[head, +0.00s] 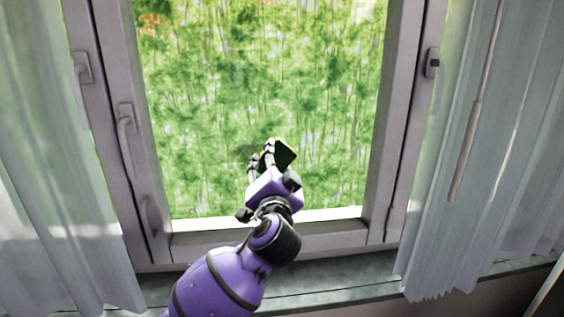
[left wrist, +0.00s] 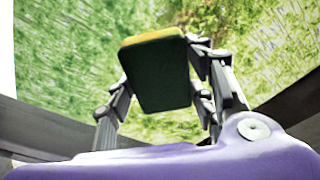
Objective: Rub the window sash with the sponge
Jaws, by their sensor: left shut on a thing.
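The window sash (head: 377,125) is a pale grey frame around a large pane in the head view, with green foliage behind the glass. My left gripper (head: 269,152) is in front of the lower middle of the pane, shut on the sponge (head: 284,153). In the left wrist view the sponge (left wrist: 155,72) is a dark block with a yellow and green upper edge, between the fingers of my left gripper (left wrist: 160,85). I cannot tell whether the sponge touches the glass. My right gripper is in neither view.
White curtains hang at the left (head: 50,190) and right (head: 500,180). A handle (head: 126,140) sticks out from the frame's left side. A grey sill (head: 340,280) runs below the window. A thin rod (head: 470,130) hangs before the right curtain.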

